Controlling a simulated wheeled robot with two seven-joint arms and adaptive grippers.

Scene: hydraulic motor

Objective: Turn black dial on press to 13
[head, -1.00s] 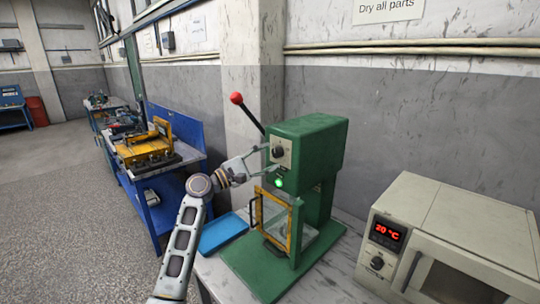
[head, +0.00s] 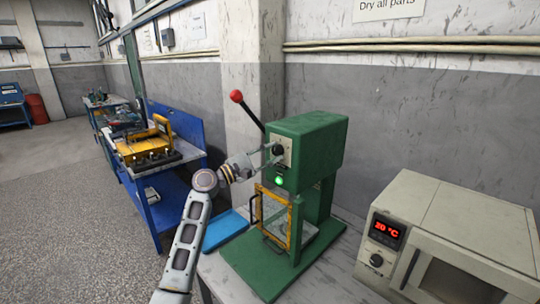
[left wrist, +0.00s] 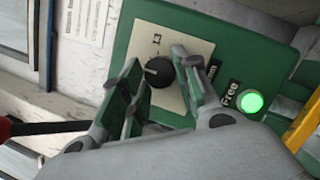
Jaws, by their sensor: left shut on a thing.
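The green press (head: 315,140) stands on the table with a pale plate on its front face. The black dial (head: 278,149) is on that plate; it also shows in the left wrist view (left wrist: 159,72) with a light pointer mark. My left gripper (head: 271,155) is at the dial, its fingers on either side of it. In the left wrist view my left gripper (left wrist: 158,66) is shut on the dial. No number 13 can be read on the plate. My right gripper is not in view.
A green light (head: 279,181) glows below the dial. A red-knobbed lever (head: 237,97) rises left of the press. A yellow-framed guard (head: 274,216) is below. A beige oven (head: 450,235) reading 20 °C stands right, and a blue tray (head: 224,232) lies left.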

